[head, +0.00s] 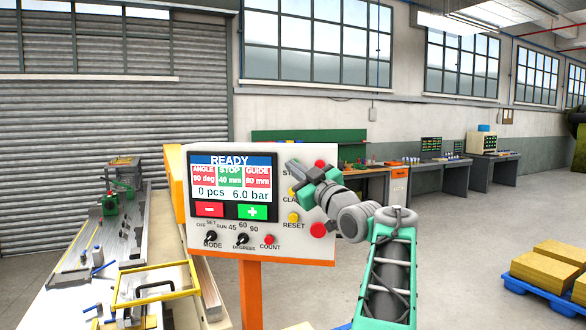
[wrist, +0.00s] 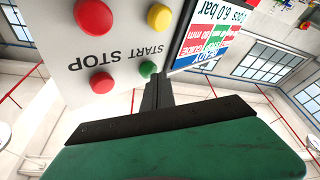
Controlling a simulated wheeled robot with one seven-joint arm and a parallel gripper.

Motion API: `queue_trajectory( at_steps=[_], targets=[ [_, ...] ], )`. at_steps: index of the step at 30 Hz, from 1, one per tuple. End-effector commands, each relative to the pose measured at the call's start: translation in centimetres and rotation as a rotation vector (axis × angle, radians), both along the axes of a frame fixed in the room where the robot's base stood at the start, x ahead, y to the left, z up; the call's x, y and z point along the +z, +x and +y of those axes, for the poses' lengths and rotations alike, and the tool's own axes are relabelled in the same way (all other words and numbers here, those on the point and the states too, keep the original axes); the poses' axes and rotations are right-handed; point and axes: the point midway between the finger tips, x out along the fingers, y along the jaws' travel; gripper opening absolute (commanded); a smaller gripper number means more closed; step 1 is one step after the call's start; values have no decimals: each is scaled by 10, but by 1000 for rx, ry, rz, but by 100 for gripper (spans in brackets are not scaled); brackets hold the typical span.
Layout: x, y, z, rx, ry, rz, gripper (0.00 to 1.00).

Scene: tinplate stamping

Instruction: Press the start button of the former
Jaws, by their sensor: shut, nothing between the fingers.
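The former's control panel (head: 205,240) stands ahead, its screen (head: 232,180) reading READY, 90 deg, 40 mm, 80 mm, 0 pcs. In the wrist view the panel appears upside down, with a green start button (wrist: 147,68) by the START label and a red stop button (wrist: 101,82) beside it. My gripper (head: 290,163) is shut and empty at the panel's upper right. Its dark fingertips (wrist: 158,78) are right beside the green button in the wrist view; I cannot tell whether they touch it. The gripper hides the green button in the head view.
Yellow buttons (head: 293,217) and a large red button (head: 318,230) sit below my gripper. MODE and DEGREES knobs (head: 211,236) are lower left. A machine bed (head: 60,270) lies left. Pallets of yellow sheets (head: 550,268) stand right on open floor.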

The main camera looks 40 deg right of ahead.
Motion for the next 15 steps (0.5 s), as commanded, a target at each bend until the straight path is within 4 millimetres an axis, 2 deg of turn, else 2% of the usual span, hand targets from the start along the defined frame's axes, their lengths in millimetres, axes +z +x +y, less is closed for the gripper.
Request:
queue_trajectory(
  at_steps=[1, 15],
  targets=[
    [-4, -2, 2, -1, 0, 0, 0],
    [-1, -7, 9, 0, 0, 0, 0]
  ],
)
